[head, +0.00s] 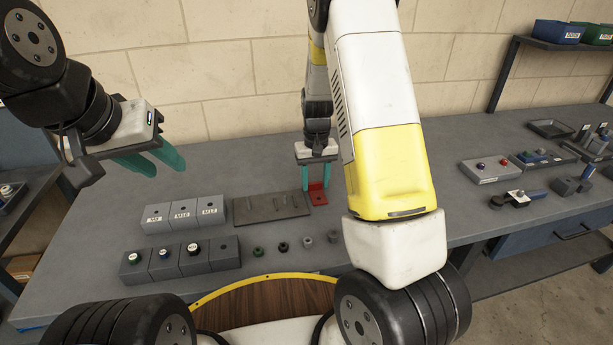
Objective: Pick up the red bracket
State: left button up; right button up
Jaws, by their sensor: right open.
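The red bracket (318,198) sits on the grey bench, just right of the dark grey peg plate. It has a flat base with a hole and an upright part behind. My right gripper (317,184) points down at it from above, with its teal fingers open, one on each side of the bracket's upright part. I cannot tell whether the fingers touch it. My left gripper (168,172) is at the upper left, above the bench, with its teal fingers apart and nothing between them.
Several small nuts (283,246) lie in front. Trays (491,170) and tools are at the right. My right arm hides the bench right of the bracket.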

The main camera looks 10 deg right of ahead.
jog(key=shift+f, duration=0.25)
grip_shut()
jog(key=shift+r, duration=0.15)
